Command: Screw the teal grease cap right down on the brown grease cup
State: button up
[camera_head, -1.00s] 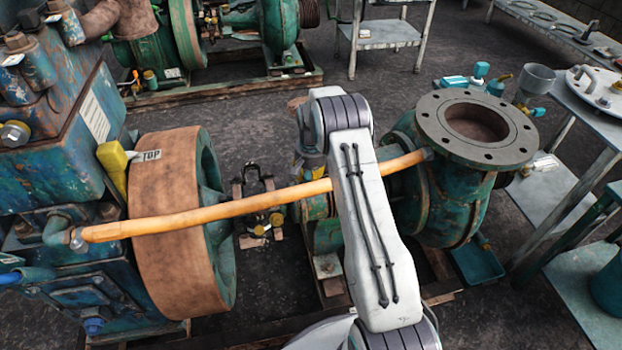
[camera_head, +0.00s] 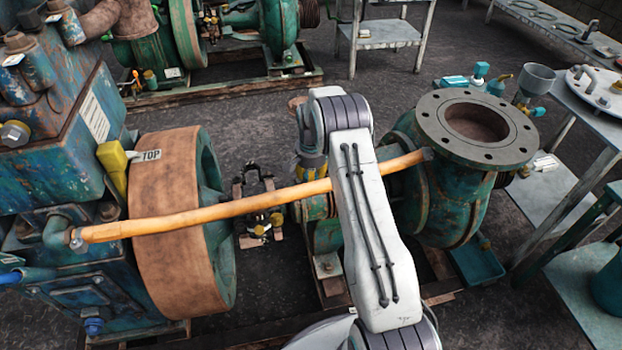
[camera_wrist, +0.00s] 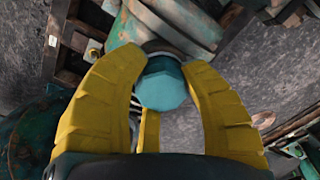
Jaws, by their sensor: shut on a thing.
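The teal grease cap (camera_wrist: 163,88) is between the yellow fingers of my gripper (camera_wrist: 160,75) in the wrist view. The fingers are shut on its sides. A dark ring (camera_wrist: 158,47) shows just beyond the cap, against the green pump casing (camera_wrist: 180,22). The brown grease cup is hidden behind the cap, so I cannot tell how far down the cap sits. In the head view a little of my gripper (camera_head: 312,168) shows under my wrist, beside the pump; the cap is hidden there.
An orange pipe (camera_head: 250,203) runs across the head view, passing close to my arm. The flanged pump (camera_head: 450,190) stands right of my arm. A large brown flywheel (camera_head: 170,220) is at the left. A grey bench (camera_head: 585,100) stands at the far right.

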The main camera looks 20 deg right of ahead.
jog(key=shift+s+f+m, duration=0.15)
jog(key=shift+f+m, duration=0.2)
jog(key=shift+m, duration=0.75)
jog(key=o, duration=1.2)
jog(key=shift+c, duration=0.2)
jog(key=shift+o, duration=0.4)
jog(key=shift+r, duration=0.1)
jog(key=shift+r, duration=0.1)
jog(key=shift+c, duration=0.6)
